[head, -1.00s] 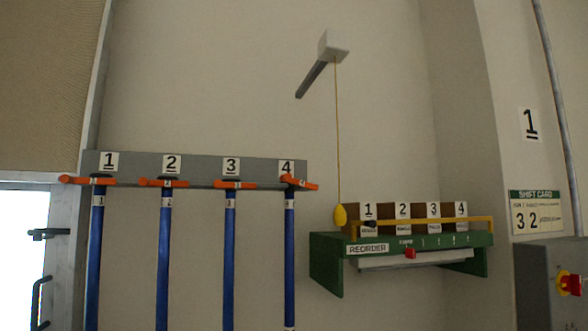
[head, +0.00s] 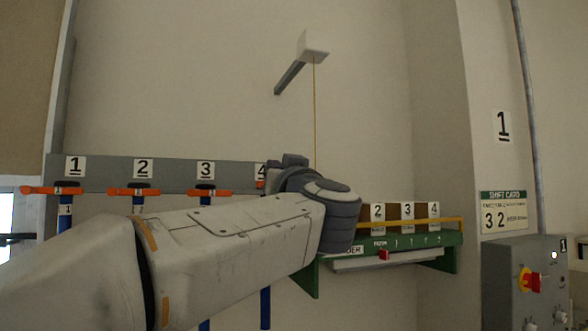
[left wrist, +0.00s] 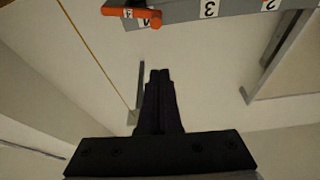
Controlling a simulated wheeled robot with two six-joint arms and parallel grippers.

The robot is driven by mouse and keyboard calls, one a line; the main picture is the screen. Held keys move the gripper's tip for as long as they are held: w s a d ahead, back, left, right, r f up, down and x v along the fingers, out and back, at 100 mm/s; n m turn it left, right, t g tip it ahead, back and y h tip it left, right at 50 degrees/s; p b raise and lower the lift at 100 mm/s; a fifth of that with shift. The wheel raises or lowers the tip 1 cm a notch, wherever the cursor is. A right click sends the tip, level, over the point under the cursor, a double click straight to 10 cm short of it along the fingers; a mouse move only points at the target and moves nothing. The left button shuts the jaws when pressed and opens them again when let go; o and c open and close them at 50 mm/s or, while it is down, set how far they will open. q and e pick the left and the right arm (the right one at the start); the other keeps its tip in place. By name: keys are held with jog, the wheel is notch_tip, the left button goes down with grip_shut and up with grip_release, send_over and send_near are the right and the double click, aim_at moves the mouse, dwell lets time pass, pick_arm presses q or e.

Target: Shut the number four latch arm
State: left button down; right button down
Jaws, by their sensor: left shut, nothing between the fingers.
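The number four latch arm is orange. In the left wrist view the latch arm (left wrist: 128,12) lies at the top, across the lower edge of the grey rail, partly covering its number plate. In the head view only a sliver of orange (head: 260,184) shows beside my left wrist, which hides the rest. My left gripper (left wrist: 160,75) is shut and empty, its dark fingers pointing toward the rail and apart from the latch arm in the picture. I cannot tell the gap in depth. My right gripper is not in view.
Orange latch arms one (head: 50,190), two (head: 133,191) and three (head: 203,192) sit on the grey rail (head: 105,170) above blue rods. A green reorder shelf (head: 400,250) stands right of my arm. A yellow cord (head: 315,110) hangs close behind my wrist.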

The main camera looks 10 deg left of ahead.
pick_arm(q)
notch_tip(320, 180, up, 3)
jog(key=p, duration=0.4)
send_over(260, 184)
jog(key=s+d, duration=0.1)
jog(key=d, duration=0.1)
jog(key=shift+a+f+b, duration=0.2)
jog(key=shift+f+b, duration=0.2)
jog(key=shift+f, duration=1.8)
jog(key=n, duration=0.1)
jog(key=f+n+y+b, duration=0.1)
jog(key=n, duration=0.1)
jog(key=f+n+g+y+b, duration=0.1)
jog(key=shift+s+a+f+n, duration=0.1)
jog(key=shift+s+a+n, duration=0.05)
jog(key=shift+a+n, duration=0.15)
